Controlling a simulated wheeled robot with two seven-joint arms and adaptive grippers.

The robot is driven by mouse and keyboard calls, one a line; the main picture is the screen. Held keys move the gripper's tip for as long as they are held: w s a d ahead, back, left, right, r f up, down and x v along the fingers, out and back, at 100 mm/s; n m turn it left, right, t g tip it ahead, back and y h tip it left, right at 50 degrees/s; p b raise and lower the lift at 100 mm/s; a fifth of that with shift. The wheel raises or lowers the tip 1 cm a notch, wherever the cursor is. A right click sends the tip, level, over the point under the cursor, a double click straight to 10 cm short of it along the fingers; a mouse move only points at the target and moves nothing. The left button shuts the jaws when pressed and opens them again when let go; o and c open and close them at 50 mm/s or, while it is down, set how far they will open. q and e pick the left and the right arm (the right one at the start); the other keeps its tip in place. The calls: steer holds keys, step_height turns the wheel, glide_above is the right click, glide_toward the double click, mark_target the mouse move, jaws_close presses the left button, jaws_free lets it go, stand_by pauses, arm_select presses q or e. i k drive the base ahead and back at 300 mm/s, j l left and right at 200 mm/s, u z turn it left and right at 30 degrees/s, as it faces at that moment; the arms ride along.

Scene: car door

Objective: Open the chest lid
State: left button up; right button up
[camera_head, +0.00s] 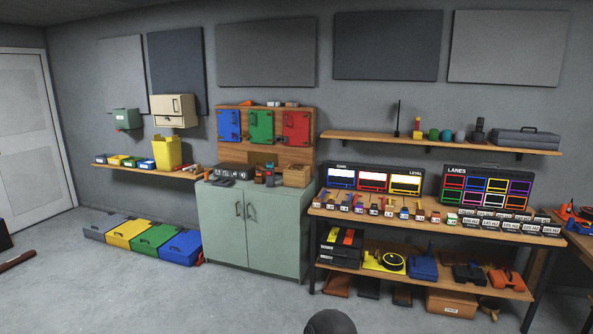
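No single thing stands out as the chest. Several low lidded boxes stand in a row on the floor at the left: a grey box (107,227), a yellow box (130,232), a green box (155,239) and a blue box (182,247). Their sloping tops look shut. A brown wooden box (452,303) sits under the lower right shelf, and a grey case with a handle (525,139) lies on the upper right shelf. Neither of my grippers is in view.
A pale green cabinet (253,232) with two closed doors stands in the middle. A shelf rack (420,269) full of small items is at the right. A white door (32,135) is at the far left. Open grey floor (150,295) lies in front.

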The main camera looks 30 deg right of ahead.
mark_target(295, 168)
steer(key=i+j+z, duration=0.25)
steer(key=i, duration=2)
steer(key=l, duration=0.1)
